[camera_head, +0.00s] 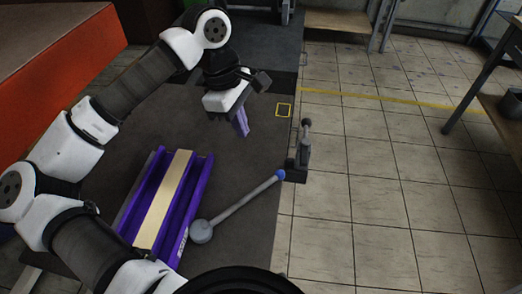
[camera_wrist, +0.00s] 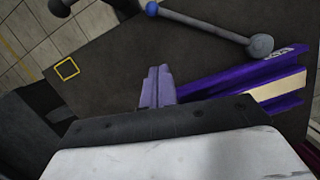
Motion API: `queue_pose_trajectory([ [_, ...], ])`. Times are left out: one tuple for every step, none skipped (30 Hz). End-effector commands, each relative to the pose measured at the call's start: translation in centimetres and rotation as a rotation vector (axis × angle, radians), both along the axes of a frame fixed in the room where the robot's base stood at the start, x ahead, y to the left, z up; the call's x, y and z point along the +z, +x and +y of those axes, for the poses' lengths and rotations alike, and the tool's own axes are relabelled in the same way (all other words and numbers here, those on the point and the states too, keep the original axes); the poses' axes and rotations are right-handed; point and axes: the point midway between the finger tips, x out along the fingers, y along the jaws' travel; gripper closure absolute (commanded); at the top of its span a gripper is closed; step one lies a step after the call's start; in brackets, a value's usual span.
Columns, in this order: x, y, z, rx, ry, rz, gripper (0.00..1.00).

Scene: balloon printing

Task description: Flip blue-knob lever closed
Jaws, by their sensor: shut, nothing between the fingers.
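The lever (camera_head: 240,203) is a grey bar with a blue knob (camera_head: 280,174) near its far end and a grey round hub (camera_head: 201,232) at its near end. The hub sits beside the purple rail fixture (camera_head: 194,196). In the wrist view the lever (camera_wrist: 205,27) crosses the top, with its blue knob (camera_wrist: 152,8) at the upper edge. My gripper (camera_head: 243,132) has purple fingers pressed together, pointing down. It is empty and apart from the lever, beyond it in the head view. In the wrist view the fingers (camera_wrist: 157,74) show mid-frame.
A dark upright clamp-like stand (camera_head: 302,155) is at the table's right edge, close to the blue knob. A pale strip (camera_head: 165,200) lies in the purple fixture. An orange-red block (camera_head: 60,60) is at left.

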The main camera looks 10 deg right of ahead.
Motion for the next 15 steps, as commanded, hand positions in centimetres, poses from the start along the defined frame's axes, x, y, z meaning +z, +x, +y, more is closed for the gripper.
queue_pose_trajectory([
  [-0.4, -0.1, -0.1, 0.000, -0.001, 0.003, 1.00],
  [-0.7, -0.1, -0.1, 0.000, -0.001, 0.003, 1.00],
  [-1.2, -0.2, -0.2, 0.000, -0.001, 0.002, 1.00],
  [-1.6, -0.3, -0.3, 0.000, -0.001, 0.003, 1.00],
  [-2.1, -0.4, -0.5, -0.001, -0.002, 0.004, 1.00],
  [-2.9, -0.5, -0.6, 0.000, -0.003, 0.004, 1.00],
  [-3.5, -0.5, -0.7, -0.001, -0.002, 0.005, 1.00],
  [-4.1, -0.6, -0.8, -0.001, -0.003, 0.004, 1.00],
  [-4.9, -0.8, -1.0, -0.002, -0.004, 0.003, 1.00],
  [-5.6, -0.8, -1.2, -0.001, -0.004, 0.005, 1.00],
  [-6.2, -0.9, -1.3, 0.000, -0.003, 0.004, 1.00],
  [-7.0, -1.1, -1.5, -0.002, -0.003, 0.004, 1.00],
  [-7.7, -1.2, -1.6, -0.001, -0.005, 0.004, 1.00],
  [-8.3, -1.2, -1.7, -0.001, -0.005, 0.004, 1.00],
  [-9.1, -1.3, -1.9, -0.001, -0.004, 0.005, 1.00],
])
